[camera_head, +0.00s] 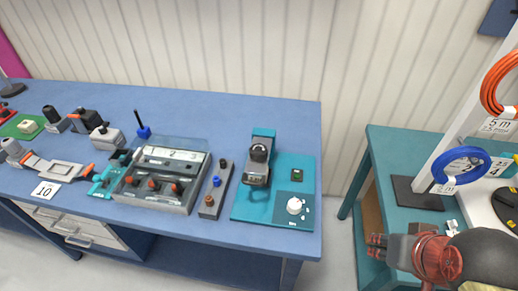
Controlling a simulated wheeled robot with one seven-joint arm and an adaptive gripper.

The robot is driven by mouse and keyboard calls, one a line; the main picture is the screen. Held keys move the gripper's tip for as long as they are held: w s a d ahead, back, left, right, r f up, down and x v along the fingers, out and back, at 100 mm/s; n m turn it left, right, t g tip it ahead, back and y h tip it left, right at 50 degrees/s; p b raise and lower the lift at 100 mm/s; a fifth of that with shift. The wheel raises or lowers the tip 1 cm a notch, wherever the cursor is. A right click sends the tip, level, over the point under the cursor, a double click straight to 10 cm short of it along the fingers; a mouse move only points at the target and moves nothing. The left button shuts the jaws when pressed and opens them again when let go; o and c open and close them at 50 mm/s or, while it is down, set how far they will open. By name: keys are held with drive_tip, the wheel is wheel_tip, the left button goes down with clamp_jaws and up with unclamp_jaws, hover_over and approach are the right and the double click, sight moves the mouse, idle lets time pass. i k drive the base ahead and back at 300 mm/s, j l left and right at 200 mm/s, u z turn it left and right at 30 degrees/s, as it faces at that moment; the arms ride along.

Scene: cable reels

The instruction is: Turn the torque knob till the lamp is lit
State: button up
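A teal board (245,210) lies at the right end of the blue table. A round white knob (294,205) with pale marks around it sits on a darker patch at the board's front right; it may be the torque knob. Behind it is a small dark block with a green face (297,174), possibly the lamp; I cannot tell if it is lit. A grey and black upright device (258,165) stands left of these on the board. My gripper (376,246) is at the lower right, apart from the board and right of the knob. Its fingers are too small to tell whether they are open.
A grey strip with black, blue and red buttons (215,190) and a grey box with red knobs (150,195) stand left of the board. A gap separates the blue table (290,110) from the teal table (385,140), which has cable reels.

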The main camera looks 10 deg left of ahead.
sight(258, 152)
drive_tip(key=i+u, duration=0.2)
drive_tip(key=u, duration=0.25)
drive_tip(key=i+u, duration=0.2)
drive_tip(key=u, duration=0.2)
